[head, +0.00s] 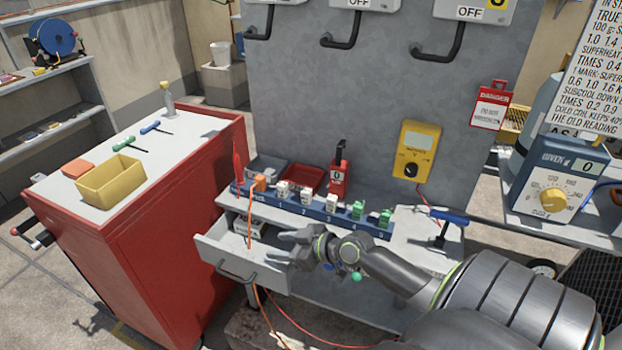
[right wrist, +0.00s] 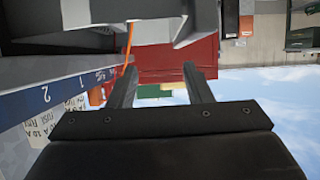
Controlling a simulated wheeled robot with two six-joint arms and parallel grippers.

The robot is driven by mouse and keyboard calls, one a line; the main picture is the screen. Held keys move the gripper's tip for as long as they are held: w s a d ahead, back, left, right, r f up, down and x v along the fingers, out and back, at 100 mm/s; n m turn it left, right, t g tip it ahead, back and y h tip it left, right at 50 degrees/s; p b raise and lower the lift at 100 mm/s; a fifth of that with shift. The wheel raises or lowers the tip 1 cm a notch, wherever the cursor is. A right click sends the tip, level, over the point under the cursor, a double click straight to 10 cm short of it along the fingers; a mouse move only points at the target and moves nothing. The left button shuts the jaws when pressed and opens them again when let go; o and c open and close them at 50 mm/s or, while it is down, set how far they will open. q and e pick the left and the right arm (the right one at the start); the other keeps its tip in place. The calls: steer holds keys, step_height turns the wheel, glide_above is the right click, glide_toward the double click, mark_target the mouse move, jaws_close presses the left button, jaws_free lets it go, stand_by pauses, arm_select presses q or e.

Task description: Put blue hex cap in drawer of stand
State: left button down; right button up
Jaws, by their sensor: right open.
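The stand (head: 400,222) has its drawer (head: 270,278) pulled open at the left front. A small white labelled box (head: 249,228) shows inside it. My right gripper (head: 281,246) points left over the drawer's right part. Its two fingers are apart. In the right wrist view, nothing sits between the fingers (right wrist: 160,75). A small blue piece (head: 328,267) shows just under my right wrist, with a green one (head: 356,277) beside it. The blue piece may be the blue hex cap, but its shape is too small to tell. My left gripper is not in view.
A blue numbered rack (head: 316,213) with several plugs lies along the stand. An orange cord (head: 250,215) hangs down across the open drawer. A red cabinet (head: 160,240) with a yellow bin (head: 110,185) stands close at left. A blue-handled tool (head: 449,216) stands at the stand's right.

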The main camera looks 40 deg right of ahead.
steer(key=v, duration=0.9)
steer(key=shift+s+d, duration=0.15)
steer(key=shift+s, duration=0.15)
steer(key=shift+r, duration=0.1)
